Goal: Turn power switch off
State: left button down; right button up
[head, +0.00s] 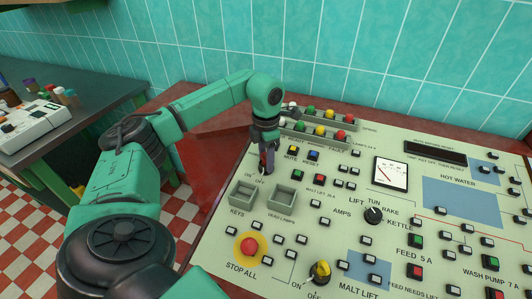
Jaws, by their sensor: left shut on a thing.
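The pale green control panel (376,217) fills the right and front of the head view. My left gripper (265,165) points down at the panel's left edge, above the printed ON and OFF labels. It is shut on the power switch there, which its fingers mostly hide. I cannot tell which way that switch is turned. My right gripper is out of view.
Two grey trays, the keys tray (243,193) and the dead lamps tray (283,197), sit just in front of my left gripper. Lamp rows (326,113) stand behind.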

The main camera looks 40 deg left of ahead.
pick_arm(q)
jog(key=shift+c, duration=1.7)
grip_release()
notch_tip(320, 180, up, 10)
jog(key=shift+f, duration=0.25)
notch_tip(320, 180, up, 5)
jog(key=shift+r+p, duration=0.15)
jog(key=shift+p, duration=0.85)
